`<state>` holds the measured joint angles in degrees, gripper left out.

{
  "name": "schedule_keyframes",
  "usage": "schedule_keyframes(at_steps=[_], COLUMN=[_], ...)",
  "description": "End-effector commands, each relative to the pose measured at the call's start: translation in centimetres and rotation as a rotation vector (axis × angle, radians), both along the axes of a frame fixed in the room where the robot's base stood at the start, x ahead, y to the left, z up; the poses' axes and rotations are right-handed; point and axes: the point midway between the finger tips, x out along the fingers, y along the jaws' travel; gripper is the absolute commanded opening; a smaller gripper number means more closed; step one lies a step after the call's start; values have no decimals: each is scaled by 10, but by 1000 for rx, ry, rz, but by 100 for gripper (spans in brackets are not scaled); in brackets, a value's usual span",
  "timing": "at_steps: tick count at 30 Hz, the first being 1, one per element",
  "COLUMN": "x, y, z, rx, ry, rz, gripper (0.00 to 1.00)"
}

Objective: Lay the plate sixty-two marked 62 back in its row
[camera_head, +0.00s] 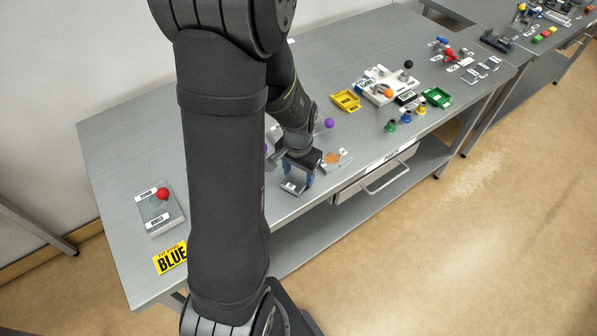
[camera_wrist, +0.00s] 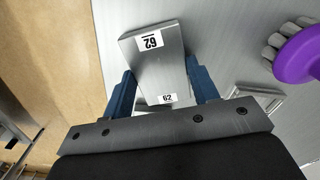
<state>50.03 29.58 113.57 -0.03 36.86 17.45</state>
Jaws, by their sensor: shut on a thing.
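I cannot tell whether the plate touches the table. No row for the plate can be made out clearly; my arm hides part of the table.
A purple knob (camera_wrist: 298,52) is close at the right in the wrist view, with a small metal bracket (camera_wrist: 258,97) below it. In the head view, a clear piece with an orange patch (camera_head: 333,158) lies right of my gripper. A red-knobbed box (camera_head: 160,208) stands at left.

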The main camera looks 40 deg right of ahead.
Motion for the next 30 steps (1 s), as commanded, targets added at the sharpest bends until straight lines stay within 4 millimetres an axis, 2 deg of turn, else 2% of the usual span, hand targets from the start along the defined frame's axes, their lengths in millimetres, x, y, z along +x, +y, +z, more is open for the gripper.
schedule_keyframes(at_steps=[11,12,15,25,30], x=[0,0,0,0,0], y=[0,0,0,0,-1], z=[-4,-4,-4,-2,14], rx=[0,0,0,-1,-3], ry=[0,0,0,0,-2], rz=[0,0,0,0,0], gripper=[24,58,76,76,76])
